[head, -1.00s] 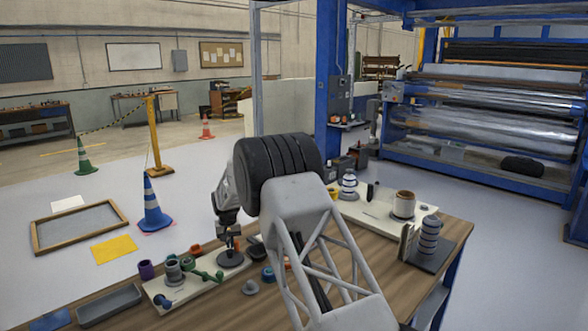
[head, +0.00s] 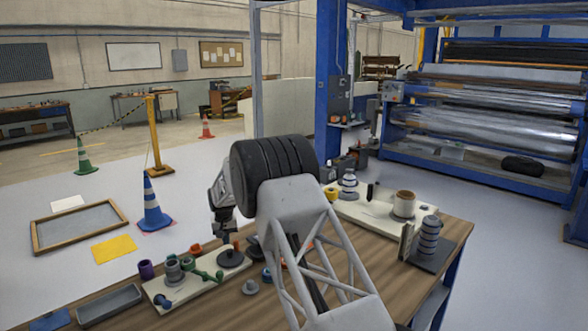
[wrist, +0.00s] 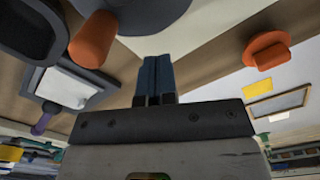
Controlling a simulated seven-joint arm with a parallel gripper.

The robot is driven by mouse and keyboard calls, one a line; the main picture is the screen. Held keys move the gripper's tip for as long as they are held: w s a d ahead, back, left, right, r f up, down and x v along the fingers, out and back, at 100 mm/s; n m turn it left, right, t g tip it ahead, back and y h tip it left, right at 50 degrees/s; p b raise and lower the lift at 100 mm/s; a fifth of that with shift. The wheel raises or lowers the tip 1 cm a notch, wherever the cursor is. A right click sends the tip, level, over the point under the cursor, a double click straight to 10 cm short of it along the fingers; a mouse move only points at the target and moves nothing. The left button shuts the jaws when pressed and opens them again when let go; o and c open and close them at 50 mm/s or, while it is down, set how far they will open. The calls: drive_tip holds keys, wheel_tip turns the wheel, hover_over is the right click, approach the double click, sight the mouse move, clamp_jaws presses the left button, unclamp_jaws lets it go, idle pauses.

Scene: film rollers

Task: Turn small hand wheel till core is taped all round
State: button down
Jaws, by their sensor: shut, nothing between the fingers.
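A dark round disc (head: 231,260) with an upright orange peg (head: 236,247) lies at the right end of the near pale board; it looks like the small hand wheel. In the wrist view, a dark disc edge (wrist: 150,10) and an orange peg (wrist: 92,42) show at the top. My gripper (head: 224,236) is just above and left of the wheel. Its dark blue fingers (wrist: 154,72) are together and empty, apart from the peg. A grey ringed cylinder (head: 173,268) stands on the board's left part; I cannot tell whether it is the core or how far it is taped.
Green knobbed parts (head: 204,275) lie between cylinder and wheel. A second pale board (head: 378,218) with a brown-topped roll (head: 404,204) and a stacked grey roll (head: 429,238) stand at right.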

drive_tip(key=shift+a, duration=0.1)
drive_tip(key=shift+w+a+r, duration=0.15)
drive_tip(key=shift+w+a, duration=0.05)
drive_tip(key=shift+a, duration=0.5)
drive_tip(key=shift+w+a, duration=0.1)
drive_tip(key=shift+a, duration=0.1)
drive_tip(key=shift+w+a, duration=0.15)
drive_tip(key=shift+a, duration=0.4)
drive_tip(key=c, duration=1.8)
unclamp_jaws()
drive_tip(key=o, duration=1.7)
